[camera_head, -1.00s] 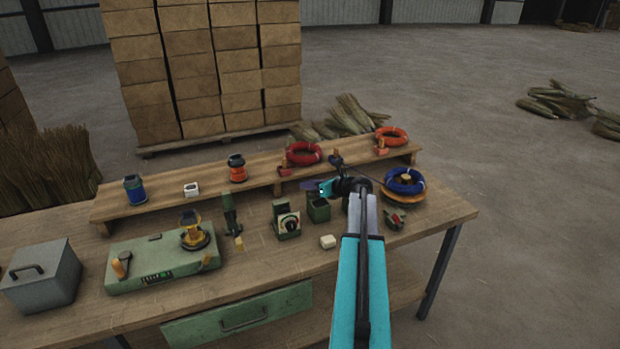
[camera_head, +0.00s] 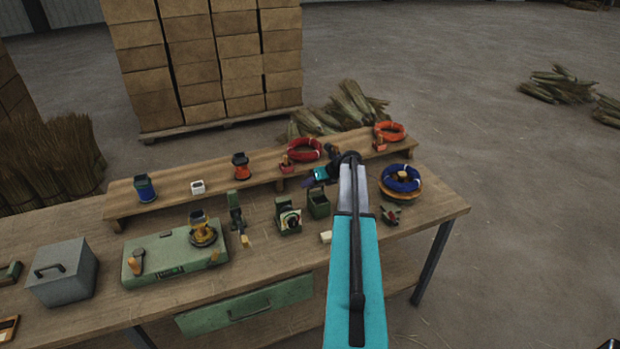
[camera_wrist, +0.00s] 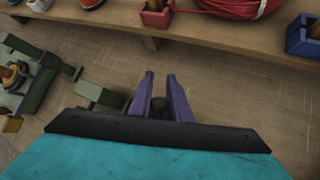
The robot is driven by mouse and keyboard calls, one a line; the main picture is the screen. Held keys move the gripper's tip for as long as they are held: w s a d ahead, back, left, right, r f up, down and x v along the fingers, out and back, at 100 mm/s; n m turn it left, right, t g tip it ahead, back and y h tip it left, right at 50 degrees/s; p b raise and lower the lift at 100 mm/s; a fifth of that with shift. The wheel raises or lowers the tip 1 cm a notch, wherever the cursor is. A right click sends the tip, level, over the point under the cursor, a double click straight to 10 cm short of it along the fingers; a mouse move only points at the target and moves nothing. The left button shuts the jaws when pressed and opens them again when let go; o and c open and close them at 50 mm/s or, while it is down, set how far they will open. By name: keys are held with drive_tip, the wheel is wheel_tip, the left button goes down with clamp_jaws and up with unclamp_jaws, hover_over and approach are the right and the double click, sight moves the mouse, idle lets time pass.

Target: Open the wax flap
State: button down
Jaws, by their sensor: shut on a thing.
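A small green open box (camera_head: 318,204) stands on the bench; it may be the wax box, but I cannot make out a separate flap. My gripper (camera_head: 310,184) is just behind and above it in the head view, partly hidden by my arm. In the wrist view the purple fingers of my gripper (camera_wrist: 161,88) stand close together around a small dark thing (camera_wrist: 160,104) that I cannot identify. A green box-like part (camera_wrist: 103,97) lies just left of the fingers. A pale block (camera_head: 326,237) lies in front of the green box.
A raised shelf (camera_head: 219,190) runs behind the gripper with coils and small holders. A green box with a dial (camera_head: 288,218) stands left of the open box.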

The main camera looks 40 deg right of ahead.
drive_tip(key=g+p, duration=0.1)
drive_tip(key=f+g+y, duration=0.1)
drive_tip(key=g, duration=0.1)
drive_tip(key=m+g+p, duration=0.1)
drive_tip(key=g, duration=0.1)
drive_tip(key=shift+w+d+f+y+p, duration=0.2)
drive_tip(key=shift+d+y+p, duration=0.05)
drive_tip(key=shift+y+p, duration=0.1)
drive_tip(key=shift+f+g, duration=0.1)
drive_tip(key=shift+g, duration=0.5)
drive_tip(key=shift+s+a+y, duration=0.15)
drive_tip(key=shift+y, duration=0.1)
drive_tip(key=c, duration=1.7)
unclamp_jaws()
drive_tip(key=b+v, duration=0.5)
drive_tip(key=v, duration=0.8)
drive_tip(key=shift+r, duration=0.4)
